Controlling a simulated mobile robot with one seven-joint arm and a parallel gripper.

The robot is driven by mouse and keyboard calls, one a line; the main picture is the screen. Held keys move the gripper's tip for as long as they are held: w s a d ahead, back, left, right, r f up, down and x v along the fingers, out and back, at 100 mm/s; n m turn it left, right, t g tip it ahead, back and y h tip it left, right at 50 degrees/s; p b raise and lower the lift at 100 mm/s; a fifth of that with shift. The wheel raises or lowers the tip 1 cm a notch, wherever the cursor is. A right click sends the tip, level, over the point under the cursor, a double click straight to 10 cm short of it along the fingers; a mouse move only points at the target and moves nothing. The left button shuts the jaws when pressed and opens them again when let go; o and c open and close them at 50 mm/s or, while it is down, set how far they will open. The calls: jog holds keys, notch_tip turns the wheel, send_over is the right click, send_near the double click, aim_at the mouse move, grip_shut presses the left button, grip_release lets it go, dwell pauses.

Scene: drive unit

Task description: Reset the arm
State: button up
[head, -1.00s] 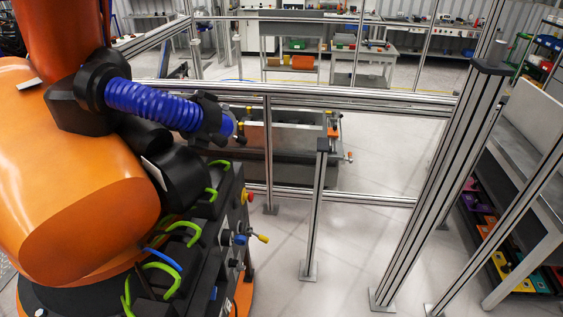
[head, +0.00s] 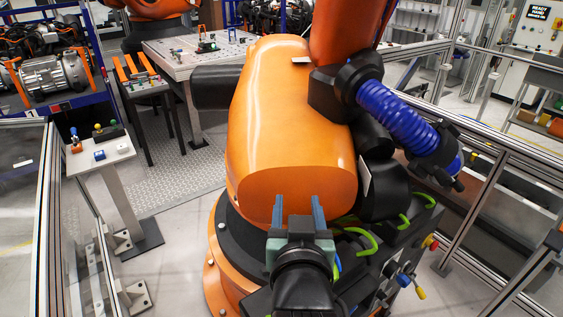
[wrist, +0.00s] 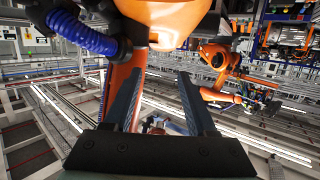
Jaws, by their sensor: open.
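My gripper (head: 298,206) is at the lower middle of the head view, on my black arm. Its two blue-grey fingers point up the picture and stand apart, with nothing between them. In the head view it appears in front of the lower part of a large orange industrial robot (head: 290,130); the exact gap cannot be told. In the wrist view the open fingers (wrist: 159,78) point toward orange machinery with a blue ribbed hose (wrist: 83,33).
A pedestal with buttons (head: 100,158) stands at left, by a framed fence panel. A grey worktable (head: 190,65) is behind. Metal fence rails (head: 500,150) run along the right. Bare floor shows between pedestal and orange robot.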

jog(key=a+r+t, duration=0.2)
jog(key=a+r, duration=0.2)
jog(key=r, duration=0.8)
jog(key=s+r+t+b, duration=0.7)
jog(key=s+t+b, duration=0.3)
jog(key=b, duration=0.7)
jog(key=s, duration=0.3)
jog(key=shift+n+y, duration=0.4)
jog(key=shift+w, duration=0.1)
jog(key=shift+c, duration=0.6)
